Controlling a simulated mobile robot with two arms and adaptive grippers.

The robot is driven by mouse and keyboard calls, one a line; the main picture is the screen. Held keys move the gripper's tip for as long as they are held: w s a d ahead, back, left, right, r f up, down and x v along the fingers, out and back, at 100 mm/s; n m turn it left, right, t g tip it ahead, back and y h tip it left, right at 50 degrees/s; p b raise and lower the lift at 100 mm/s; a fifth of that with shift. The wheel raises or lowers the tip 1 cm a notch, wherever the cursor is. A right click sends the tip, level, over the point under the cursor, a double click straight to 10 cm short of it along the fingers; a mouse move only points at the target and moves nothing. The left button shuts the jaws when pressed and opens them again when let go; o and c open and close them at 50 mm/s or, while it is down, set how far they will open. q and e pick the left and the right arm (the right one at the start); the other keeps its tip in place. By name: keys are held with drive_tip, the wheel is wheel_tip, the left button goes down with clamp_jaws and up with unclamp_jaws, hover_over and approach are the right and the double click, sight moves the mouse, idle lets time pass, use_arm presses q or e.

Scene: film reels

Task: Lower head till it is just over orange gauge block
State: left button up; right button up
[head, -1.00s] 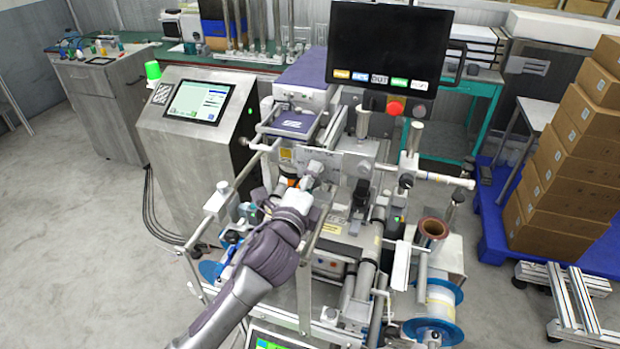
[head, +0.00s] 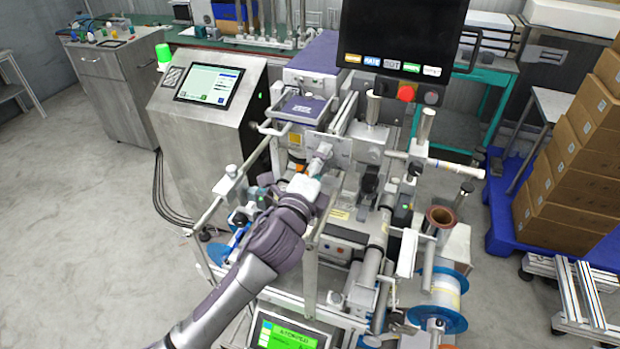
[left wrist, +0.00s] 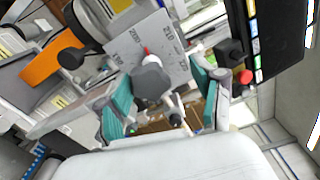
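My left gripper (head: 318,163) reaches into the middle of the labelling machine, in front of its upright metal plate. In the left wrist view its teal-padded fingers (left wrist: 160,72) are spread, one on each side of a grey knob (left wrist: 152,82). I cannot tell whether either pad touches the knob. The knob stands in front of a metal plate (left wrist: 150,47) with printed markings and a red mark. An orange piece, probably the gauge block (left wrist: 52,62), lies left of the knob in that view. A small orange patch (head: 299,168) shows beside the gripper in the head view. My right gripper is not seen.
A monitor (head: 405,30) with a red button (head: 406,92) below it overhangs the back of the machine. A rail (head: 240,180) runs left of my arm. A touchscreen cabinet (head: 208,84) stands left, film reels (head: 438,295) front right. Open floor lies left.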

use_arm(q)
drive_tip(key=v, duration=1)
drive_tip(key=shift+s+a, duration=0.15)
drive_tip(key=shift+s, duration=0.25)
drive_tip(key=shift+r, duration=0.1)
